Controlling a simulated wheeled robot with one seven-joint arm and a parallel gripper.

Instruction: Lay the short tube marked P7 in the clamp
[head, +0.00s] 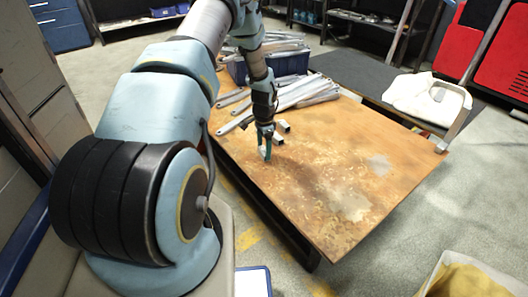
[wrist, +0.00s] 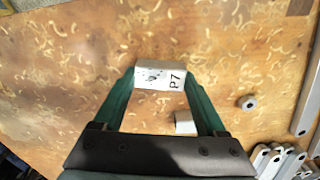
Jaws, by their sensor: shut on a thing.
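The short tube marked P7 (wrist: 160,76) is a pale grey metal piece, its black marking readable in the wrist view. My gripper (wrist: 160,80) is shut on it, a green finger at each end. In the head view my gripper (head: 265,150) is low over the near left part of the wooden table; I cannot tell whether the tube touches the top. A second short piece (wrist: 185,122) lies on the table between the fingers, nearer the palm. I cannot make out the clamp for certain; a pale curved frame (head: 455,112) stands at the table's right edge.
Long galvanized brackets (head: 300,92) lie piled behind my gripper, beside a blue crate (head: 285,64) of more metal. A small round part (wrist: 248,101) lies right of the tube. The table's front right (head: 345,205) is clear.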

